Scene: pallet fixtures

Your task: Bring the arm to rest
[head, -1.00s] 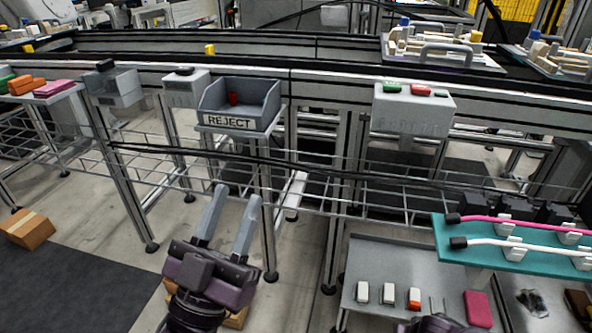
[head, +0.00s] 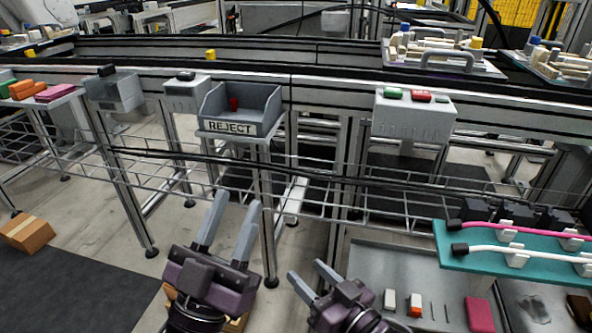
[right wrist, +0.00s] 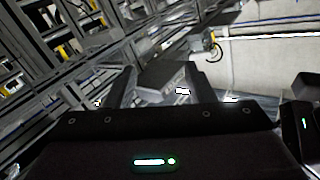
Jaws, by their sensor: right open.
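My left gripper (head: 228,228) is at the lower middle left of the head view. Its two grey fingers point up and stand apart, with nothing between them. My right gripper (head: 308,278) is at the bottom centre of the head view, left of the grey table. Its fingers are apart and empty, pointing up and to the left. In the right wrist view the right gripper (right wrist: 163,88) also shows its two dark fingers apart; a grey boxy shape lies beyond them, blurred.
The REJECT bin (head: 240,112) and conveyor are behind. A cardboard box (head: 28,233) lies left.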

